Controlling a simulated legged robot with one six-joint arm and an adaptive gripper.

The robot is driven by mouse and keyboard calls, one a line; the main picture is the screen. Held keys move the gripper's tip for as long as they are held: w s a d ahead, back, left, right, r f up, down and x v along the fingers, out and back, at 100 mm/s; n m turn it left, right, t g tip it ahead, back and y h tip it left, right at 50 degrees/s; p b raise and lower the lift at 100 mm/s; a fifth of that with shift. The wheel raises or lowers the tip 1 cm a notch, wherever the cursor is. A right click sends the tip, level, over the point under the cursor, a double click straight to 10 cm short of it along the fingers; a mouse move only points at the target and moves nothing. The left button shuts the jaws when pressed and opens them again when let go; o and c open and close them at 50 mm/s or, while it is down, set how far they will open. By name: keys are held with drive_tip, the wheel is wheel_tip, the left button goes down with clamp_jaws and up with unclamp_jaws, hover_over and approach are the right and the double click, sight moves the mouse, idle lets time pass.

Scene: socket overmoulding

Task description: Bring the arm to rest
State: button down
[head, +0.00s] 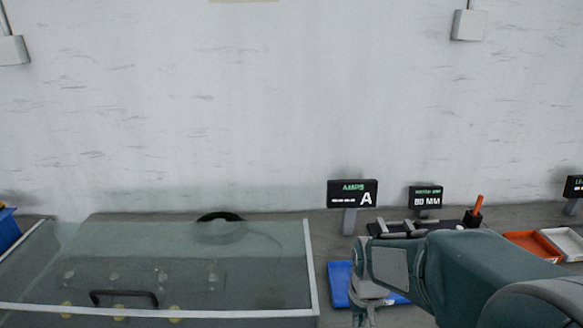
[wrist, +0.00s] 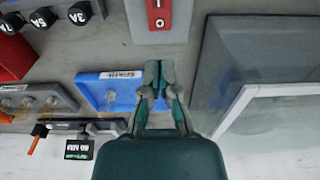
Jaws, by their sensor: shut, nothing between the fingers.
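My gripper (wrist: 158,75) shows in the wrist view with its fingertips together and nothing between them. In the head view my arm reaches in from the lower right. There the wrist part of my arm hides some of the blue tray (head: 339,285), and my fingertips are out of the picture or hidden.
The glass cover (head: 150,265) with a pale frame stands at the left. Displays reading A (head: 352,194) and MM (head: 425,197) stand behind my arm. Orange (head: 532,246) and white (head: 566,243) trays lie right. A red switch plate (wrist: 158,16) and black knobs (wrist: 43,18) are near my gripper.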

drive_tip(key=s+r+t, duration=0.4)
drive_tip(key=s+r, duration=0.9)
drive_tip(key=r, duration=0.1)
drive_tip(key=shift+t, duration=0.4)
